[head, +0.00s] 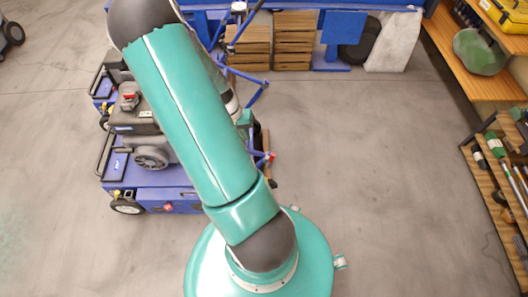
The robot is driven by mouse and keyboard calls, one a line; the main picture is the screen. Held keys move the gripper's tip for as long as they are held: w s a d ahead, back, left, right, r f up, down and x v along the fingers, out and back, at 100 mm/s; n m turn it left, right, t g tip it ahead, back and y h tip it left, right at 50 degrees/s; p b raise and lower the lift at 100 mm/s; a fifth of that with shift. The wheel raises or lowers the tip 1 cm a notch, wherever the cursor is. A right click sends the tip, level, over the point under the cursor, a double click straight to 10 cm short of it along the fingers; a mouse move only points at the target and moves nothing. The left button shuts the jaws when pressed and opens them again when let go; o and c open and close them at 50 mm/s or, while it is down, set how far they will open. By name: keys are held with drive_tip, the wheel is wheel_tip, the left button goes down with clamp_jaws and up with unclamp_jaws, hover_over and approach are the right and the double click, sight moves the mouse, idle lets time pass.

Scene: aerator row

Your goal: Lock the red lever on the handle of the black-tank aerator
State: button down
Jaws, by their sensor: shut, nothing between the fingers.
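A blue aerator (155,195) with a grey engine and black wheels stands left of centre, partly behind my arm. A second blue machine (103,88) stands just behind it. A dark tank-like part with a red top (130,97) shows on the machinery; I cannot tell which machine it belongs to. Blue handle bars (258,92) stick out to the right of my arm. My gripper is hidden behind my arm.
Stacked wooden crates (293,40), a blue stand (345,30) and a pale slab (394,42) line the back. Wooden shelves (470,75) with tools stand at the right. A dark wheeled machine (10,33) is at the far left. The concrete floor right of the aerators is clear.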

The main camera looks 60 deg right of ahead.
approach(271, 161)
drive_tip(key=w+f, duration=0.4)
drive_tip(key=s, duration=0.1)
drive_tip(key=s+f, duration=0.1)
drive_tip(key=s+d, duration=0.1)
drive_tip(key=s, duration=0.1)
drive_tip(key=shift+f, duration=0.3)
